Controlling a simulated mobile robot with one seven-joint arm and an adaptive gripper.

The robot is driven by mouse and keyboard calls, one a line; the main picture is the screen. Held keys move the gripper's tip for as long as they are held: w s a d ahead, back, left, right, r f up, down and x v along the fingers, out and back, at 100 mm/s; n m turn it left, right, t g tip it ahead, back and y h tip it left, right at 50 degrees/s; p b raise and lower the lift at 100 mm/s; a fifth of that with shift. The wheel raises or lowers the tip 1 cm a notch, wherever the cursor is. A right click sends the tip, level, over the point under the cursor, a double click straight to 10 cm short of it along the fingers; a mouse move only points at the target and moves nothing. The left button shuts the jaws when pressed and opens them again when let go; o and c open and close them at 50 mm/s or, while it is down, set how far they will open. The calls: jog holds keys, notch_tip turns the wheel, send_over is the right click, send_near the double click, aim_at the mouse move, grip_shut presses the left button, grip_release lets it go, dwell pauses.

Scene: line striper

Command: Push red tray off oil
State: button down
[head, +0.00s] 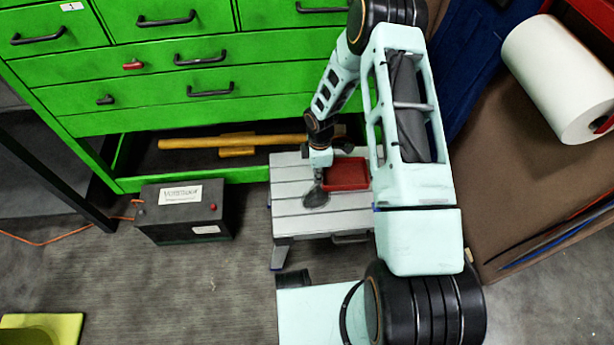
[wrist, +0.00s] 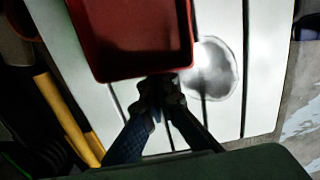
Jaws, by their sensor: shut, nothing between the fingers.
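The red tray (head: 347,174) lies on the grey slatted step stool (head: 345,222), towards its far right. In the wrist view the red tray (wrist: 130,42) fills the upper middle. The oil patch (head: 315,198) is a dark, glossy spot left of and nearer than the tray. In the wrist view the oil patch (wrist: 217,70) lies right beside the tray's right edge; whether any runs under the tray I cannot tell. My gripper (wrist: 160,84) is shut and empty, its tips at the tray's lower edge near the corner by the oil. Contact is unclear. My gripper also shows in the head view (head: 318,180).
A green drawer cabinet (head: 190,60) stands behind, its open bottom drawer holding a wooden-handled tool (head: 235,142). A black battery box (head: 185,212) stands left of the stool. A white paper roll (head: 562,78) is at the right. The floor at front left is mostly clear.

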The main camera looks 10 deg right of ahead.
aim_at(347, 178)
jog(key=d, duration=1.3)
jog(key=shift+w+d+p, duration=0.2)
jog(key=shift+d+p, duration=0.05)
jog(key=shift+p, duration=0.1)
jog(key=a, duration=0.3)
jog(key=shift+a+f+b, duration=0.1)
jog(key=shift+a+b, duration=0.15)
jog(key=shift+b, duration=0.1)
notch_tip(347, 178, up, 10)
jog(key=p, duration=0.3)
jog(key=shift+a, duration=0.25)
